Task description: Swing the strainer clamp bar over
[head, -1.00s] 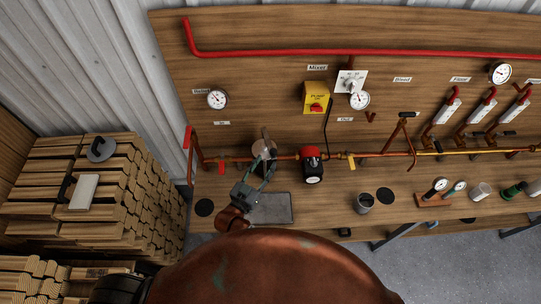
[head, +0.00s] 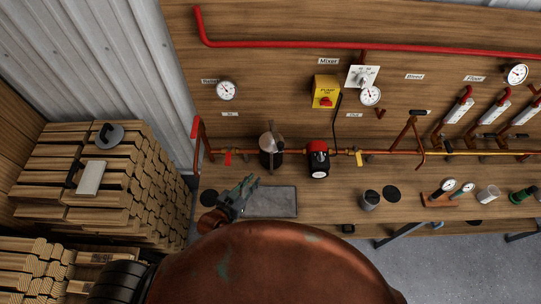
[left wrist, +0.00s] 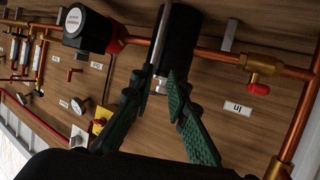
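The strainer (head: 270,158) is a dark cylinder on the copper pipe at the back of the bench, with a pale metal top. A thin upright piece that looks like the clamp bar (head: 270,129) stands at its top; its exact angle is too small to tell. In the left wrist view the strainer's black body (left wrist: 182,30) is beyond my fingertips. My left gripper (head: 254,183) is in front of and below the strainer, apart from it. Its green-padded fingers (left wrist: 164,78) are spread with a gap, with nothing held between them. My right gripper is not in view.
A black pump with a red top (head: 318,158) is right of the strainer on the pipe. A red-handled valve (head: 228,157) is to its left. A grey tray (head: 270,201) lies on the bench below. My large copper-coloured body part fills the lower middle. Stacked firewood (head: 130,195) stands left.

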